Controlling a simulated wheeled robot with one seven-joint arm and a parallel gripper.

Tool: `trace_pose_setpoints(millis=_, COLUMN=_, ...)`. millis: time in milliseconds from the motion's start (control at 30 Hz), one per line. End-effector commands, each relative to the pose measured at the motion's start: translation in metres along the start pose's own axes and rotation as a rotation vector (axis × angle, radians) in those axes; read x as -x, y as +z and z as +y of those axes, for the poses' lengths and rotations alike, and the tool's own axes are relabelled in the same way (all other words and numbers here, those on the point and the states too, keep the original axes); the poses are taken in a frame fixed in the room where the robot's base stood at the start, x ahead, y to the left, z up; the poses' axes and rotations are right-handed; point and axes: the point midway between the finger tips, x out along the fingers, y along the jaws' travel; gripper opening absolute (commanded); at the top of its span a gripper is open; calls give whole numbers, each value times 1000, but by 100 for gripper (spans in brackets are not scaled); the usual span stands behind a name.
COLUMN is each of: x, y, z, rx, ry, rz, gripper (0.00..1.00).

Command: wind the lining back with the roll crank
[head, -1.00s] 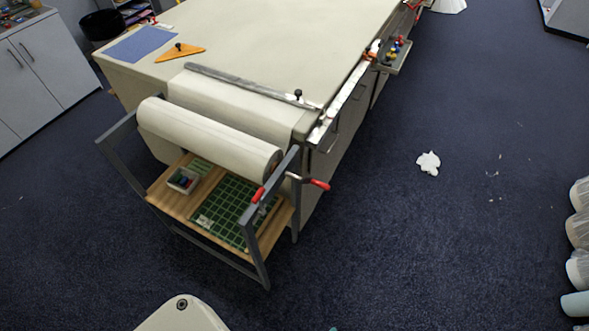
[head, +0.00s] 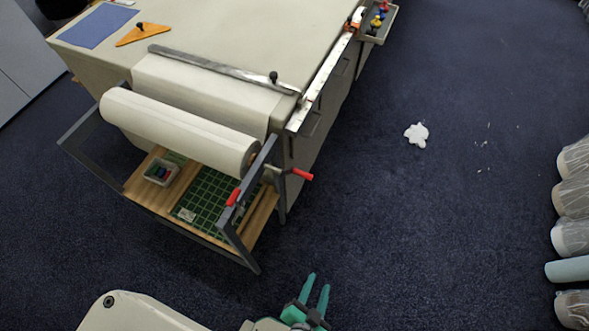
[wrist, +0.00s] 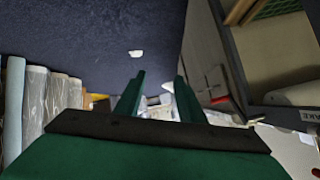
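The white lining roll (head: 178,132) lies across a grey frame at the table's near end in the head view. Its lining (head: 205,95) runs up onto the table top, under a grey bar (head: 215,67). On the frame's right side a crank with a red grip (head: 303,175) sticks out; another red handle (head: 234,197) sits lower left of it. My gripper (head: 319,281) has two green fingers, apart and empty, over the floor in front of the frame, clear of the crank. In the wrist view the gripper (wrist: 160,77) is also open with nothing between its fingers.
A wooden shelf with a green cutting mat (head: 205,203) and a small box (head: 160,172) is under the roll. Wrapped rolls (head: 572,200) stand at the right. A white scrap (head: 416,134) lies on the blue carpet, which is otherwise mostly open between them.

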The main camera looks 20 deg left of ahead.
Motion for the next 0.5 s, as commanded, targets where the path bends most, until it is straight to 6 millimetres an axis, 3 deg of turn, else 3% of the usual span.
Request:
trace_pose_setpoints(millis=33, x=-23, y=13, z=4, rx=-58, ry=-1, rz=-41, gripper=36)
trace_pose_setpoints(millis=233, x=-99, y=63, z=4, rx=-306, ry=-26, rz=-243, gripper=36)
trace_pose_setpoints(millis=367, x=-143, y=81, z=-7, rx=-461, ry=-64, rz=-374, gripper=36)
trace_pose_setpoints(millis=500, x=-185, y=85, z=-26, rx=-618, ry=-125, rz=-515, gripper=36)
